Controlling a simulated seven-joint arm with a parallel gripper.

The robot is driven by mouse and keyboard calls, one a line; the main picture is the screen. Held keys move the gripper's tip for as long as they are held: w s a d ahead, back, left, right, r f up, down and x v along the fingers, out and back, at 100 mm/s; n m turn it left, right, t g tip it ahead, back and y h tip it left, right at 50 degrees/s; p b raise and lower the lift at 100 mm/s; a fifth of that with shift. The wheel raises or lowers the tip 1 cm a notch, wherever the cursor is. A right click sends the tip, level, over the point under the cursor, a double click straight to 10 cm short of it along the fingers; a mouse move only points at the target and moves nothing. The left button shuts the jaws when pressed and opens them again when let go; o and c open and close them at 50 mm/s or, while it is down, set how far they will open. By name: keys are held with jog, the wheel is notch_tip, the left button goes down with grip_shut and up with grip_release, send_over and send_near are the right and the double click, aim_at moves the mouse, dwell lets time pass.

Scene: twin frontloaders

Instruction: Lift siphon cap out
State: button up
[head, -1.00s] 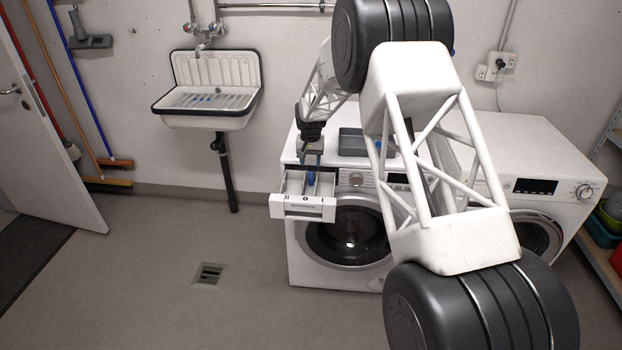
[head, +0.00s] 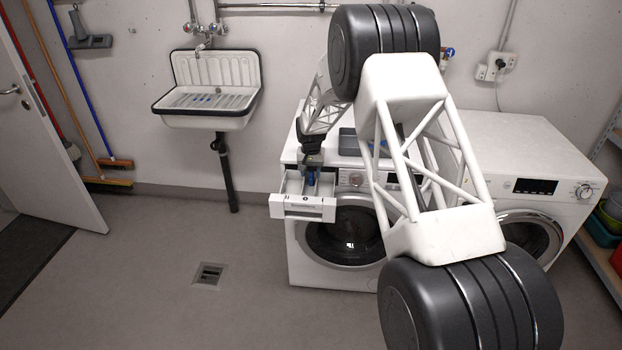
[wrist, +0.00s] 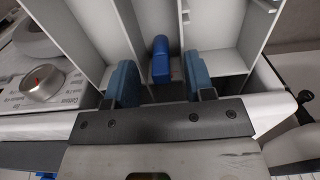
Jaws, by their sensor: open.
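The siphon cap (wrist: 160,62) is a small blue piece standing in the middle compartment of the pulled-out detergent drawer (head: 302,212) of the left washing machine (head: 300,255). My gripper (wrist: 160,85) is open, with one blue-grey finger on each side of the cap and a gap showing on both sides. In the head view my gripper (head: 311,176) is over the drawer, pointing down, and mostly hides the cap. The drawer's white dividers also show in the wrist view (wrist: 107,28).
A round silver knob (wrist: 42,84) is on the machine's panel left of the drawer. A grey tray (head: 349,143) lies on top of the machine. A second machine (head: 545,185) stands to the right. A sink (head: 207,115) hangs on the wall at left. The floor before the drawer is clear.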

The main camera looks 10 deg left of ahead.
aim_at(311, 172)
grip_shut()
dwell(0.5)
notch_tip(311, 172, up, 18)
dwell(0.7)
dwell(0.5)
